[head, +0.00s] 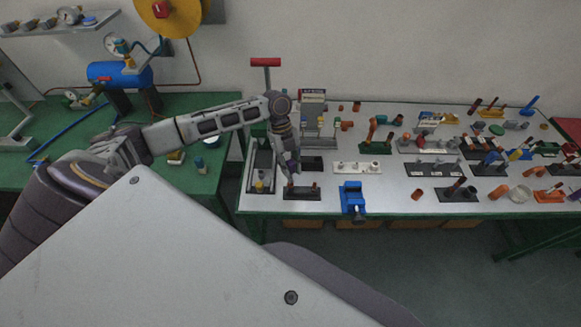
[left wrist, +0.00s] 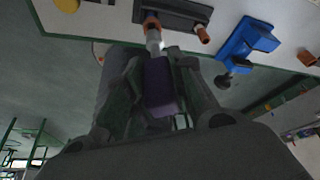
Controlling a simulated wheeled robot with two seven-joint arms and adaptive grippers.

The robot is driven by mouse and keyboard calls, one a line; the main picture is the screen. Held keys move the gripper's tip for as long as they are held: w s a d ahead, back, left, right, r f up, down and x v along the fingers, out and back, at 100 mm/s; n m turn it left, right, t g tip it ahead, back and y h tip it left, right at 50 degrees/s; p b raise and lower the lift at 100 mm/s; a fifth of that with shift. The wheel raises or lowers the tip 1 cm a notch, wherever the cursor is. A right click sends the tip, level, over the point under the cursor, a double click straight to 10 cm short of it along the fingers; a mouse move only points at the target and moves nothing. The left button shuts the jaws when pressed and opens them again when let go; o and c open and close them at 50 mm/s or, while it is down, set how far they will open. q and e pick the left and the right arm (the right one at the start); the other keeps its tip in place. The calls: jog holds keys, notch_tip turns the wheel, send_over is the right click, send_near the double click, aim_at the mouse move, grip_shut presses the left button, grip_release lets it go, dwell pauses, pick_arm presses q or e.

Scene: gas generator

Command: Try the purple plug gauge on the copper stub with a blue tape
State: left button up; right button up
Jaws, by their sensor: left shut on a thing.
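My left gripper (head: 291,172) is shut on the purple plug gauge (left wrist: 160,85), which lies between its fingers in the left wrist view. The gauge's silver tip (left wrist: 153,38) points at a copper stub (left wrist: 151,21) on a black stand (left wrist: 178,9). The tip overlaps or meets the stub's end; I cannot tell whether it is inside. A second copper stub (left wrist: 203,33) stands on the same stand. In the head view this stand (head: 302,194) is at the table's front edge, just below my gripper. I cannot make out blue tape on either stub. My right gripper is not in view.
A blue vise (head: 352,198) stands right of the stand, also visible in the wrist view (left wrist: 245,42). A pale block with fittings (head: 357,167) lies behind it. A dark tray (head: 261,180) is on the left. Several stands and loose fittings crowd the table's right half.

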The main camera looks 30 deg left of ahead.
aim_at(291, 163)
pick_arm(q)
jog(key=shift+f, duration=0.45)
dwell(1.3)
jog(key=shift+r, duration=0.45)
jog(key=shift+f, duration=0.6)
dwell(1.3)
jog(key=shift+r, duration=0.2)
dwell(0.5)
jog(key=shift+r, duration=0.4)
jog(key=shift+r, duration=0.2)
jog(key=shift+r, duration=1.8)
